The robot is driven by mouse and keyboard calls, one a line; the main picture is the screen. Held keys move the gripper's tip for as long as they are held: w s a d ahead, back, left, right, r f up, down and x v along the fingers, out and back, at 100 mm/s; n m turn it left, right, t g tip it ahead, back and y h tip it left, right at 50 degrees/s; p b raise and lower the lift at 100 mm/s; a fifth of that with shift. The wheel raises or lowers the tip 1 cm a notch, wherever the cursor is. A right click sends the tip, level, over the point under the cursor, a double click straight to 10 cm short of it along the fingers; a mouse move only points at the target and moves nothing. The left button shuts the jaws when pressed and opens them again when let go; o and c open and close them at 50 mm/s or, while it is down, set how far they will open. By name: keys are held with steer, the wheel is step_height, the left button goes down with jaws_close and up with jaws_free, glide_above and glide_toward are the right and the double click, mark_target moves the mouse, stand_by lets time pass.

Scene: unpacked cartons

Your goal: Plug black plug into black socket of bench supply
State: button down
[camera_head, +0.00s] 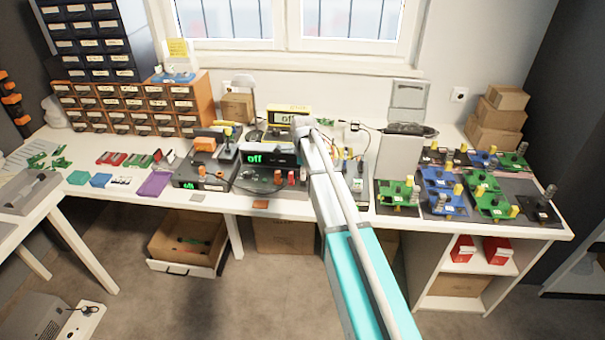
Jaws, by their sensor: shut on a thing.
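My arm reaches from the lower right up to the middle of the bench. Its far end stands in front of the instruments, and my gripper is hidden behind it. A dark instrument (268,157) with a green "off" readout stands just left of the arm. Small red and dark pieces show low on its front, too small to tell as sockets. Another dark unit (201,184) with a green "off" readout sits further left. I cannot tell which is the bench supply. The black plug cannot be made out; a thin dark cable (247,187) curves between the units.
The white bench (105,202) carries orange drawers (128,105) at the left and green and blue circuit boards (438,178) at the right. A yellow meter (288,115) stands behind the instruments. Cartons (494,120) are stacked at the back right. The front strip is partly clear.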

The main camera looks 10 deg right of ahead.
steer(key=shift+f+b, duration=0.35)
stand_by(0.3)
steer(key=c, duration=0.5)
jaws_free()
